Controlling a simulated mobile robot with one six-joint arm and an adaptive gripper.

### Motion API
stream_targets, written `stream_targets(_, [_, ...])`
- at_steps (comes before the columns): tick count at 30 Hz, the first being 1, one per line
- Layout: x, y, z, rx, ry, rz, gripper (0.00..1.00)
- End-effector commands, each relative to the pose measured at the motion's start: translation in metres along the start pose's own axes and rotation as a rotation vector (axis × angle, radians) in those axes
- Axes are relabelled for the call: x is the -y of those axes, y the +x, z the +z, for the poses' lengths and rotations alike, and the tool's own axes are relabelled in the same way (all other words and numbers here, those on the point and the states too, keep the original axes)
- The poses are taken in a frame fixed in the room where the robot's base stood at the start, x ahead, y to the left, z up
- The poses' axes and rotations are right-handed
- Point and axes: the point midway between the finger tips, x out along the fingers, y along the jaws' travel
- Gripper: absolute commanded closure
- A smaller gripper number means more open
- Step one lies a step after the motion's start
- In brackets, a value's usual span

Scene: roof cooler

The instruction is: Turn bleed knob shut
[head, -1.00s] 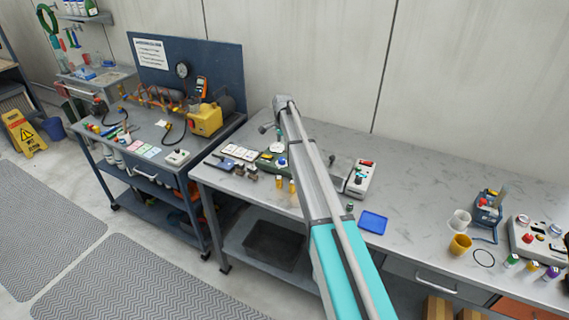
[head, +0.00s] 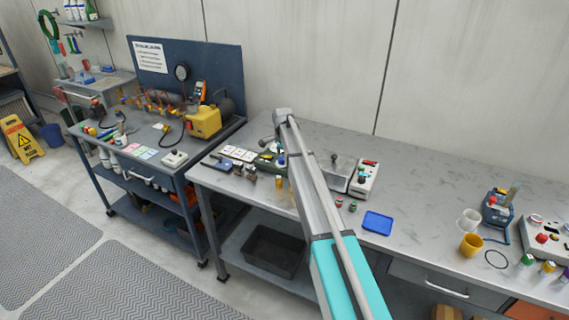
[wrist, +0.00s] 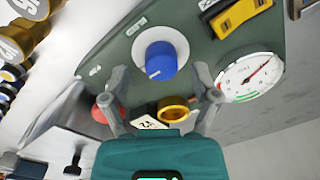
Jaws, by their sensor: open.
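A blue knob (wrist: 161,60) with a pointer mark sits on a white round collar on a dark green panel (wrist: 112,58) in the wrist view. I take it for the bleed knob. My gripper (wrist: 158,76) is open, its two grey fingers apart on the left and right of the knob's lower side. I cannot tell whether either finger touches it. In the head view the green panel (head: 266,163) lies on the workbench, partly hidden behind my arm.
A round gauge (wrist: 250,77) is close to the right finger. A yellow tool (wrist: 241,14) lies above it.

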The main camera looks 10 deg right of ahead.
Motion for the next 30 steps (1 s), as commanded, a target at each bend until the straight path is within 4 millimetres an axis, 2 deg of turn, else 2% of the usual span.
stream_targets(6, [0.0000,0.0103,0.0000,0.000,0.000,0.000,0.22])
stream_targets(18, [0.0000,0.0108,0.0001,0.000,0.000,0.000,0.22])
stream_targets(20, [0.0000,0.0108,0.0001,0.000,0.000,0.000,0.31])
stream_targets(30, [-0.0003,0.0109,0.0002,0.000,0.000,0.001,0.94])
